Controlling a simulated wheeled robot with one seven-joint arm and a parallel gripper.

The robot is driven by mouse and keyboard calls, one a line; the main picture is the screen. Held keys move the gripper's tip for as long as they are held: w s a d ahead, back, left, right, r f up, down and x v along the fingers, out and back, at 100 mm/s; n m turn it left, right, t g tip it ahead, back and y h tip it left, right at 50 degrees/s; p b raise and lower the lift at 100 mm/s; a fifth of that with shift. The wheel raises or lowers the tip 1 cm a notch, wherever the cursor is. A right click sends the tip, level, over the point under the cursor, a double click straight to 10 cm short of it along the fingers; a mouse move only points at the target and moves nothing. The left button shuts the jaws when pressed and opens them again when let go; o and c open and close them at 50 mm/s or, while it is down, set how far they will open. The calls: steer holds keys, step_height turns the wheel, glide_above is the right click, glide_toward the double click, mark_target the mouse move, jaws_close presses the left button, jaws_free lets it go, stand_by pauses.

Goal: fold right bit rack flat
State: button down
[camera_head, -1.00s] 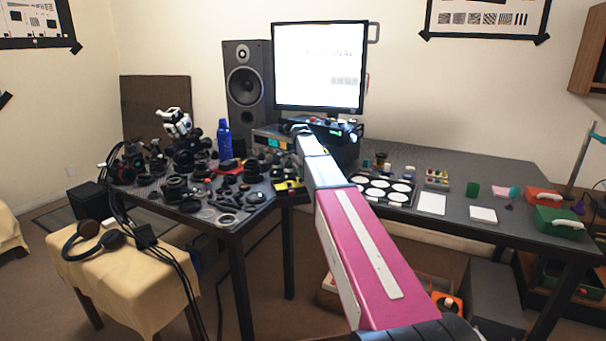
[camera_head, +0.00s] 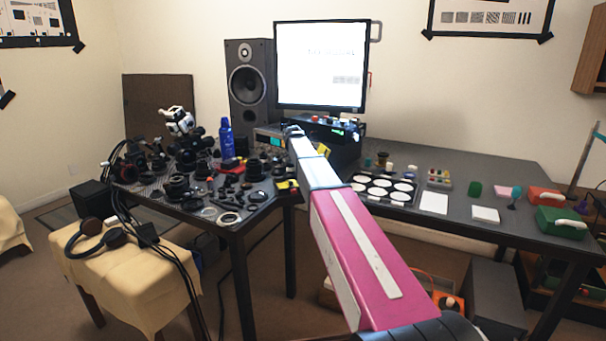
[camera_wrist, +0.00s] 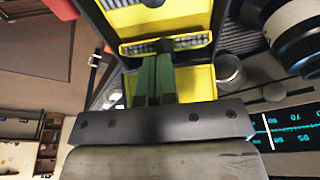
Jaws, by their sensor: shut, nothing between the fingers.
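A yellow-and-black bit rack (camera_wrist: 200,82) fills the upper middle of the wrist view. Its yellow panels stand at different angles, with a row of small bits (camera_wrist: 192,43) across it. My gripper (camera_wrist: 158,60) has its green fingers shut together, with nothing between them. The fingertips overlap the rack at the row of bits; I cannot tell whether they touch it. In the head view, a yellow piece (camera_head: 324,151) shows just right of my arm's far end, and another yellow piece (camera_head: 284,185) lies at the table's near corner. My fingers are not clear there.
A lit dial (camera_wrist: 295,132) and a lens barrel (camera_wrist: 295,30) are close on the right in the wrist view. Lens parts crowd the left table around a blue bottle (camera_head: 226,138). A monitor (camera_head: 320,65) stands behind. A lens tray (camera_head: 415,201) lies right of my arm.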

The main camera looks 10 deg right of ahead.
steer(key=shift+s+a+f+t+h, duration=0.15)
steer(key=shift+a+f+h, duration=0.2)
steer(key=shift+h, duration=0.45)
steer(key=shift+a+f+t+h, duration=0.15)
steer(key=shift+a+h, duration=0.25)
steer(key=shift+h, duration=0.4)
steer(key=shift+a, duration=0.1)
steer(key=shift+a+f, duration=0.2)
steer(key=shift+f, duration=0.05)
steer(key=shift+r, duration=0.1)
steer(key=shift+d+r, duration=0.15)
steer(key=shift+r, duration=0.15)
step_height(320, 180, up, 4)
steer(key=v, duration=0.9)
steer(key=shift+r, duration=0.1)
